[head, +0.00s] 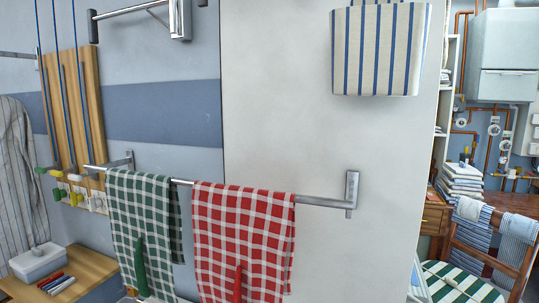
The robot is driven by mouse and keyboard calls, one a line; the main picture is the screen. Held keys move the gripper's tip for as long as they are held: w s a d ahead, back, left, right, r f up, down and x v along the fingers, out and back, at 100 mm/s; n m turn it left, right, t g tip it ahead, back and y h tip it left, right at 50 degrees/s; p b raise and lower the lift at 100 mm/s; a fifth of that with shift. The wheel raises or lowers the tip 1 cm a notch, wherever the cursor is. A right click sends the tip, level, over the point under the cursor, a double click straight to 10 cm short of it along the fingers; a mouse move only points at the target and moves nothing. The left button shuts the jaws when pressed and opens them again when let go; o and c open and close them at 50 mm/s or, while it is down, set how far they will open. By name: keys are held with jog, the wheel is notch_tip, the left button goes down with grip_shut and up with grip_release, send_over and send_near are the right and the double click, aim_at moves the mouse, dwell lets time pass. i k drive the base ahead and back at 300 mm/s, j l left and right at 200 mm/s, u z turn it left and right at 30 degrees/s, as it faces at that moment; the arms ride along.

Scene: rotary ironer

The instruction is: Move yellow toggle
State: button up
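At the left, a tall wooden board (88,95) is on the wall, with several thin blue cords running down it. Small toggles hang at the cord ends near the board's lower part. One is green (41,171), and a yellow toggle (57,173) hangs just right of it. Another small pale yellowish piece is close to its right, too small to make out well. My gripper is not in view.
A metal rail (325,202) holds a green checked towel (140,215) and a red checked towel (243,225) right of the toggles. A wooden bench (85,270) with a grey box (38,262) is below. A striped garment (18,180) hangs far left.

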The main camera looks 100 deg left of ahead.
aim_at(72, 170)
jog(key=u, duration=3.8)
